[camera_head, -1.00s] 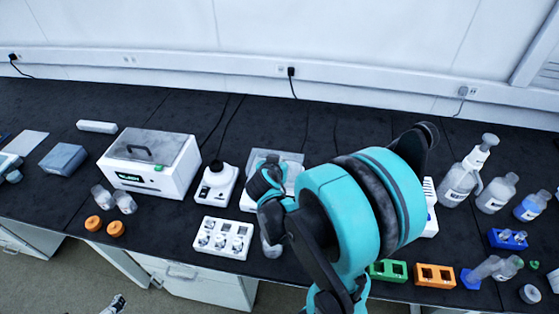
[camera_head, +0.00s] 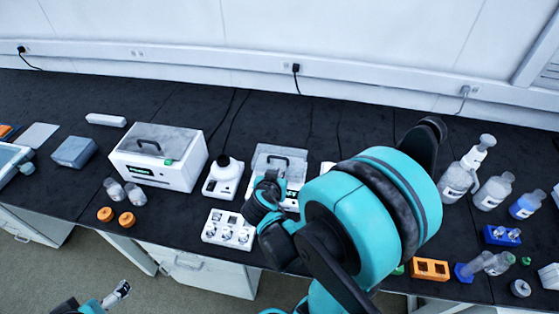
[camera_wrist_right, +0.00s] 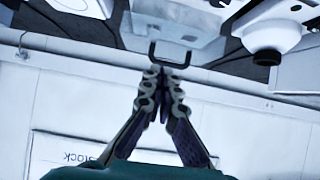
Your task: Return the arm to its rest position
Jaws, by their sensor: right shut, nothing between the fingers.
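My right arm (camera_head: 365,215) is teal and black and rises from the bottom of the head view, bent over the right-middle of the bench. Its wrist end hangs in front of a white lidded device (camera_head: 290,155) with a dark handle. In the right wrist view my right gripper (camera_wrist_right: 165,72) has its two fingers together, with nothing between them. Its tips appear just below the dark handle (camera_wrist_right: 170,55) of a white device in that picture; I cannot tell the gap. My left gripper (camera_head: 122,290) shows small at the bottom left, off the bench's front edge; its jaw state is unclear.
On the black bench (camera_head: 330,125) stand a white lidded box (camera_head: 158,158), a vial block (camera_head: 228,229), orange caps (camera_head: 115,216), an orange rack (camera_head: 430,269), a blue rack (camera_head: 502,236) and bottles (camera_head: 492,192). The back strip of the bench is mostly clear.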

